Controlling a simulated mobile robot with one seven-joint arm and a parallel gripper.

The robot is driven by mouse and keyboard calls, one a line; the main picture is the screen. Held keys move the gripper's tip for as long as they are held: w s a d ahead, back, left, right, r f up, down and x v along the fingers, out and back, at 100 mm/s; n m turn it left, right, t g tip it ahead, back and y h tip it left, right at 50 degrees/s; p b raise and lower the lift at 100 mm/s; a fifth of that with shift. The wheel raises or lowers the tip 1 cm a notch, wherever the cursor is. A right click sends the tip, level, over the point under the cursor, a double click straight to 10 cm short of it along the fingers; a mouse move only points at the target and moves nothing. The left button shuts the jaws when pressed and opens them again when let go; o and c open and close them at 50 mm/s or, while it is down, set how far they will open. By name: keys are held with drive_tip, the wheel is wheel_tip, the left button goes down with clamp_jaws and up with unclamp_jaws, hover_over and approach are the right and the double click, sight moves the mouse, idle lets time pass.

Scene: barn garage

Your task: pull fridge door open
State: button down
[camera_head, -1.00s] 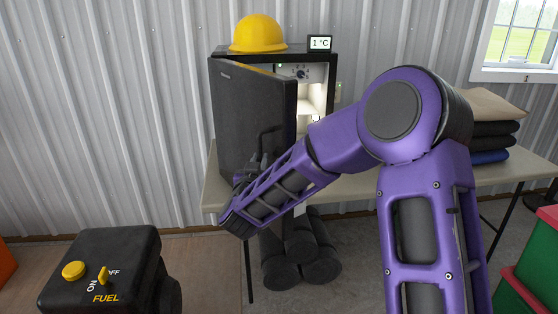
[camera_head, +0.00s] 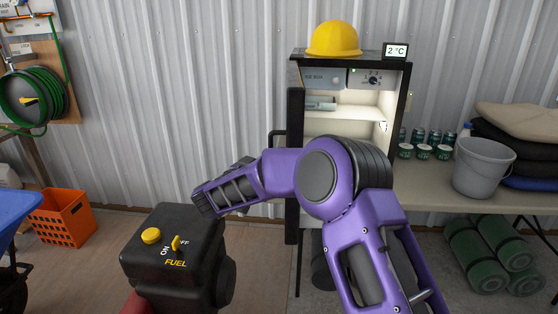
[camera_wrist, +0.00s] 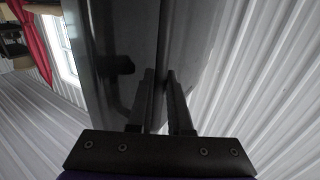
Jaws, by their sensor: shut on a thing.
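The black door handle (camera_head: 276,136) sticks out on the door's left side. My gripper is mostly hidden behind my purple arm in the head view. In the wrist view my gripper (camera_wrist: 160,82) is shut on the handle, with the dark door face (camera_wrist: 120,45) close beyond its fingers.
A yellow hard hat (camera_head: 333,40) and a display reading 2 °C (camera_head: 396,51) sit on the fridge. A grey bucket (camera_head: 483,168) and small cans stand on the table (camera_head: 436,190) at right. A black fuel box (camera_head: 175,250) stands at front left, near my arm.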

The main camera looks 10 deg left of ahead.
drive_tip(key=shift+a, duration=0.15)
drive_tip(key=c, duration=0.8)
unclamp_jaws()
drive_tip(key=shift+c, duration=0.2)
drive_tip(key=v, duration=1.7)
drive_tip(key=shift+s+p, duration=0.15)
drive_tip(key=shift+p, duration=0.3)
